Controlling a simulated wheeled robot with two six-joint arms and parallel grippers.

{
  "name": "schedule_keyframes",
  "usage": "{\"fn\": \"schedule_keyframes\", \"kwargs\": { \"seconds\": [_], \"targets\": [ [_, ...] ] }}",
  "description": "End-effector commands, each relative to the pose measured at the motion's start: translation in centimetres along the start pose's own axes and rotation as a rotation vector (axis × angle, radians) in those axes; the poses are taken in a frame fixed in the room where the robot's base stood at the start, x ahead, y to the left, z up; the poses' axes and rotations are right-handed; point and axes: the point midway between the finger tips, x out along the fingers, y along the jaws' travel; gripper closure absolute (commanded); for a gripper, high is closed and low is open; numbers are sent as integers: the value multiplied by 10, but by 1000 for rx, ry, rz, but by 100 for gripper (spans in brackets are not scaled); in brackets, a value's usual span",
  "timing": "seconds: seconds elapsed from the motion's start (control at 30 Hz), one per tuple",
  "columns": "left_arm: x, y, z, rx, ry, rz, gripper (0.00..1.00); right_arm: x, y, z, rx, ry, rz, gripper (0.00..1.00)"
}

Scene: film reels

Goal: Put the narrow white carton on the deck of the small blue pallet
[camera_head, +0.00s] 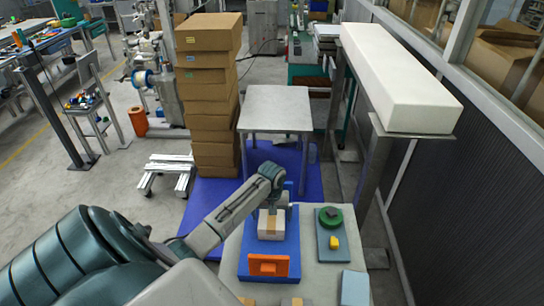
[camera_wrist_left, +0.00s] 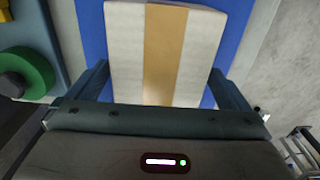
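The narrow white carton (camera_head: 271,231), pale with a tan tape stripe, is over the blue pallet (camera_head: 288,249) on the light table. I cannot tell whether its underside touches the pallet. My left gripper (camera_head: 271,208) reaches over the carton from above and hides part of it. In the left wrist view the carton (camera_wrist_left: 123,45) lies between the two fingers of the gripper (camera_wrist_left: 160,80), which press against its sides. Blue surface shows around the carton. My right gripper is not in view.
An orange block (camera_head: 262,264) stands on the pallet's near part. To the right, a grey-blue board (camera_head: 325,253) bears a green reel (camera_head: 331,217) and a yellow block (camera_head: 334,242). A light-blue block (camera_head: 355,288) lies at the table's near right. A tall carton stack (camera_head: 208,90) stands behind left.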

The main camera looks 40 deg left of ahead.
Motion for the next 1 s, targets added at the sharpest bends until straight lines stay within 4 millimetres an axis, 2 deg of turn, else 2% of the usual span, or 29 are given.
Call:
{"fn": "schedule_keyframes", "kwargs": {
  "seconds": [0.07, 0.23, 0.37, 0.8, 1.0],
  "targets": [
    [0, 0, 0, 0, 1, 1, 0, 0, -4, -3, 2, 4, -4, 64],
    [-2, 0, -1, 0, 2, 1, 0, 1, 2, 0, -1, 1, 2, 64],
    [-12, 1, -2, 1, 5, 2, 0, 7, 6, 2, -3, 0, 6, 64],
    [-99, 0, -1, 2, 6, 1, 0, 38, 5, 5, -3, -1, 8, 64],
    [-119, 0, -1, 1, 3, 1, 0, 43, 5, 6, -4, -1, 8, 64]
  ]
}}
